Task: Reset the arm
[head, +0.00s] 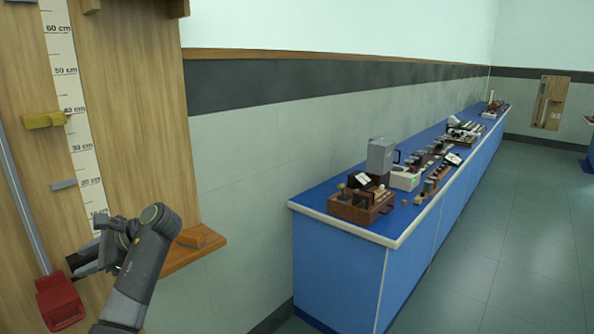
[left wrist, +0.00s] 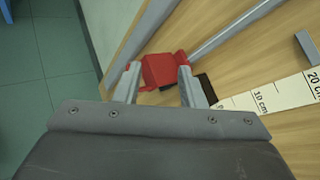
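A wooden board (head: 130,110) stands upright at the left of the head view, with a white centimetre scale (head: 75,110) on it. A grey rod (head: 22,205) slants down the board to a red block (head: 60,303) at its lower end. The red block also shows in the left wrist view (left wrist: 163,72), with the rod running up and right from it. My left gripper (head: 74,266) is just above and right of the block in the head view. In the wrist view its two fingers (left wrist: 158,72) are apart, with the block showing between their tips. Contact is not clear. My right gripper is not in view.
A yellow piece (head: 43,120) and a small grey piece (head: 63,184) sit beside the scale. A wooden ledge (head: 190,255) juts out at the board's foot. A long blue bench (head: 345,225) with several instruments runs along the wall. Open floor (head: 500,255) lies to its right.

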